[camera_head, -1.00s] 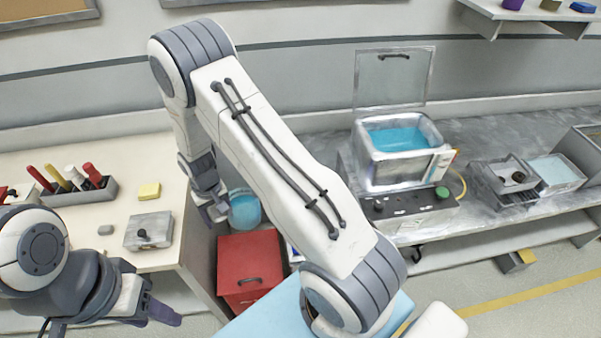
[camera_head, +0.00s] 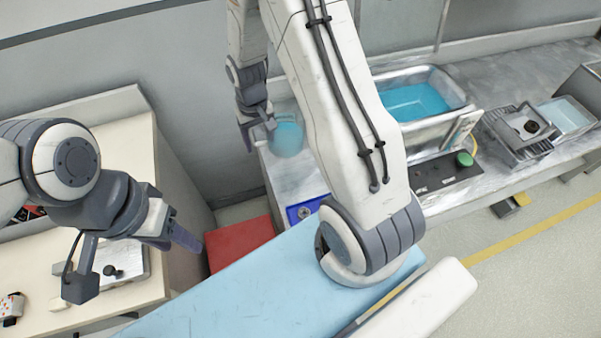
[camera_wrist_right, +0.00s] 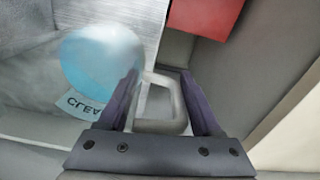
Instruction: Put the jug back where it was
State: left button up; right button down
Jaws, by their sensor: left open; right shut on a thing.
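The jug (camera_head: 287,138) is translucent with blue contents. It is at the left end of the grey bench in the head view, partly behind my right arm. My right gripper (camera_head: 252,128) is shut on its handle. In the right wrist view the pale handle (camera_wrist_right: 161,104) lies between the two fingers, and the round jug body (camera_wrist_right: 98,62) is to the left, with a label partly reading "CLEA". I cannot tell whether the jug touches the bench. My left gripper (camera_head: 138,262) is open and empty, over the cream counter at lower left.
The metal bath (camera_head: 450,118) with blue liquid stands on the grey bench (camera_head: 505,78), right of my right arm. A blue tray (camera_head: 305,208) lies near the bench front. A red box (camera_head: 240,241) stands low between bench and cream counter (camera_head: 40,262). A grey device (camera_head: 124,262) is on the counter.

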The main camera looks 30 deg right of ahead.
aim_at(274, 149)
jog(key=shift+s+d+f+b, duration=0.15)
jog(key=shift+s+d+b, duration=0.35)
jog(key=shift+s+d, duration=0.1)
jog(key=shift+s+d+f+b, duration=0.15)
jog(key=shift+s+d+b, duration=0.35)
jog(key=shift+s+d, duration=0.1)
jog(key=shift+s+f, duration=0.15)
jog(key=shift+f, duration=0.2)
notch_tip(274, 149, down, 4)
jog(key=shift+r, duration=0.1)
notch_tip(274, 149, down, 5)
jog(key=shift+f, duration=0.1)
pick_arm(q)
notch_tip(274, 149, down, 3)
jog(key=shift+f, duration=0.1)
pick_arm(e)
jog(key=shift+f, duration=0.1)
jog(key=shift+c, duration=0.3)
grip_release()
